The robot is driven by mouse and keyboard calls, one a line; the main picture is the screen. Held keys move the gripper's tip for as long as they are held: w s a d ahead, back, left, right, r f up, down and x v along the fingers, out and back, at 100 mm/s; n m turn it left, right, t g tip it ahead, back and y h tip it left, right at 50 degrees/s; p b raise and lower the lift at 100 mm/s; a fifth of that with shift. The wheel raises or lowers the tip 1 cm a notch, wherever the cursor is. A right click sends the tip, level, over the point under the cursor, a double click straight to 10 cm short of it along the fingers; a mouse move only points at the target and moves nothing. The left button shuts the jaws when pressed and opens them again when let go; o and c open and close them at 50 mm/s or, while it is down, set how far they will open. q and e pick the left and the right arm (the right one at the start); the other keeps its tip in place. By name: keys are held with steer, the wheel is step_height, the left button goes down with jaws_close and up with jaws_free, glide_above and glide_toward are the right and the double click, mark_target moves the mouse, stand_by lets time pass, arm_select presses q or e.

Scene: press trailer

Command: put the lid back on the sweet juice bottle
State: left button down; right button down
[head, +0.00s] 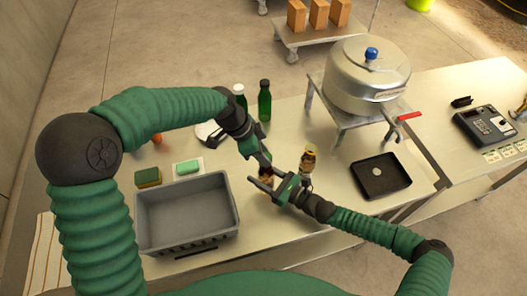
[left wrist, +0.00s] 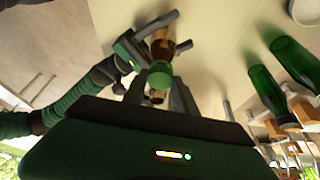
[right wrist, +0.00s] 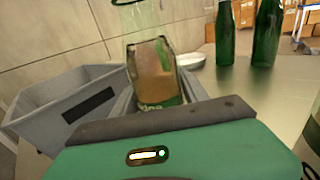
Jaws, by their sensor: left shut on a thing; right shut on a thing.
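My right gripper (head: 277,187) is shut on a small clear bottle of brown juice with a green label. The bottle fills the middle of the right wrist view (right wrist: 155,72), upright, its clear neck reaching the top edge. In the head view it is mostly hidden between my grippers (head: 266,172). My left gripper (head: 264,160) is just above the bottle, its fingers pointing down. In the left wrist view its fingers (left wrist: 158,92) are shut on a green round piece, seemingly the lid (left wrist: 160,77), close to the bottle (left wrist: 162,45). I cannot tell whether lid and bottle touch.
Another small bottle with a yellowish top (head: 308,158) stands right of my grippers. A grey crate (head: 187,250), green sponge (head: 148,177), soap (head: 187,167), green bottles (head: 264,100), black tray (head: 367,193) and metal press pot (head: 366,75) surround the work area.

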arm_select(q)
steer(key=shift+f, duration=0.1)
